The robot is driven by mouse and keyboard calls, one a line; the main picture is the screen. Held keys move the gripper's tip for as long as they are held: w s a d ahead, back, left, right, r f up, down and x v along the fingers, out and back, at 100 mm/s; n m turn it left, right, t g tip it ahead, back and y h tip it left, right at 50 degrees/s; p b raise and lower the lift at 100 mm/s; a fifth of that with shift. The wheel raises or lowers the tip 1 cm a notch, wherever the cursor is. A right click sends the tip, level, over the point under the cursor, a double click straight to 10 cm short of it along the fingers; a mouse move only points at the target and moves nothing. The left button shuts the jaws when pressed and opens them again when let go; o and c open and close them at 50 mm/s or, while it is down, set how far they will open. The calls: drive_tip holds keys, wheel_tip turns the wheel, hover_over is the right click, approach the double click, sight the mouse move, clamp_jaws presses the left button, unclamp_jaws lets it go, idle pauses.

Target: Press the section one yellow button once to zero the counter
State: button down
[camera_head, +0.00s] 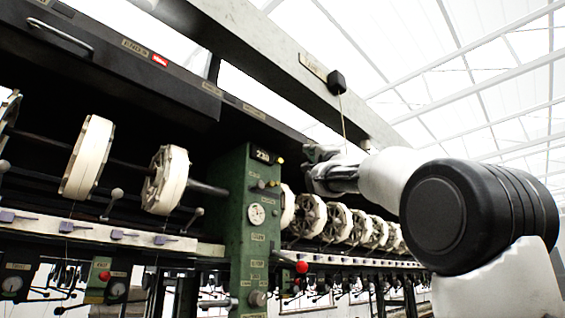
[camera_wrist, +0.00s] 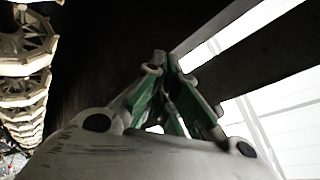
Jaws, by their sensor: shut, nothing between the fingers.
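A green post (camera_head: 236,215) of the machine stands in the middle of the head view. Near its top is a small dark counter window (camera_head: 262,155). A tiny yellow button (camera_head: 280,160) shows just right of that window, at the post's edge; its label is too small to read. My gripper (camera_head: 308,165) is right of the button and appears apart from it, though the depth gap is hard to judge. In the wrist view my gripper's fingers (camera_wrist: 160,62) come together at the tips, shut and empty. The button and counter cannot be made out there.
White reels (camera_head: 88,157) line the machine on both sides of the post; some also show at the left of the wrist view (camera_wrist: 25,45). A red-knobbed lever (camera_head: 301,267) sticks out below. A pale overhead beam (camera_head: 270,55) runs above my arm.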

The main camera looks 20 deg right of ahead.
sight(279, 161)
drive_tip(key=w+a, duration=0.3)
drive_tip(key=w, duration=0.5)
drive_tip(key=shift+a, duration=0.15)
drive_tip(key=shift+w, duration=0.15)
idle(1.4)
drive_tip(key=shift+w+a, duration=0.15)
drive_tip(key=shift+w, duration=0.15)
drive_tip(key=shift+w+a, duration=0.2)
drive_tip(key=shift+w, duration=0.3)
idle(0.7)
idle(0.3)
drive_tip(key=shift+s+d, duration=0.35)
drive_tip(key=shift+s, duration=0.5)
